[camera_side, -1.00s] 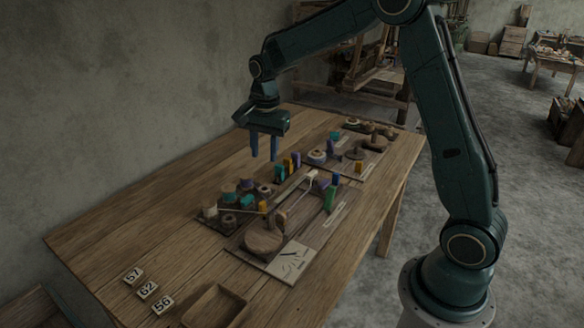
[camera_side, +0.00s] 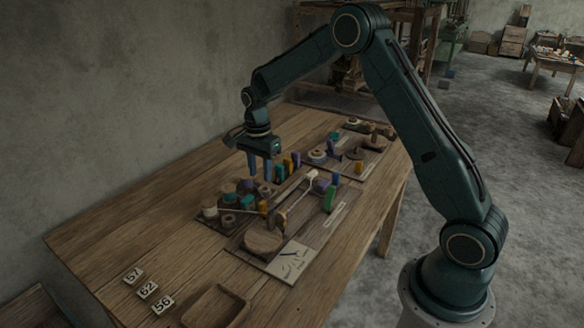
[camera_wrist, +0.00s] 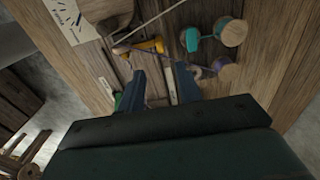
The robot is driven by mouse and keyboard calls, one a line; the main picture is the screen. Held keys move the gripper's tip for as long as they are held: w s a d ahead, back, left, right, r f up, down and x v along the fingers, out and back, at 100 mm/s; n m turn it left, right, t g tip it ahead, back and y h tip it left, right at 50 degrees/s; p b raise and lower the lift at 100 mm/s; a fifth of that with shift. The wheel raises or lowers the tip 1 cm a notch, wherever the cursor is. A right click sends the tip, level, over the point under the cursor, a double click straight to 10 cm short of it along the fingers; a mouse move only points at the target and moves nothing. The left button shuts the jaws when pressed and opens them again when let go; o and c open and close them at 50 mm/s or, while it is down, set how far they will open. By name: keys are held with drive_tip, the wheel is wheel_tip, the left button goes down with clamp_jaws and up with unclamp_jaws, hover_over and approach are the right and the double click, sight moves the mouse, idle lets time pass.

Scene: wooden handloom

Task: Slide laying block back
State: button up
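My gripper (camera_side: 260,174) hangs pointing down over the wooden bench, just behind the spool group and left of a row of coloured blocks (camera_side: 288,166). Its two blue fingers are apart, and I see nothing held between them. In the wrist view my gripper (camera_wrist: 162,84) also shows parted fingers, with board between them. A green block (camera_side: 329,200) stands upright on the long board. I cannot tell which piece is the laying block; the fingers hide part of what lies near them.
Spools and bobbins, one teal (camera_side: 230,188), crowd the near-left board. A round wooden disc (camera_side: 264,243) and a white card (camera_side: 293,262) lie in front. An open wooden tray (camera_side: 215,306) and number tiles (camera_side: 148,289) sit nearest. The bench's left side is clear.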

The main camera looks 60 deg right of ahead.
sight(262, 202)
wheel_tip(262, 202, down, 12)
drive_tip(key=shift+r, duration=0.1)
idle(0.5)
clamp_jaws()
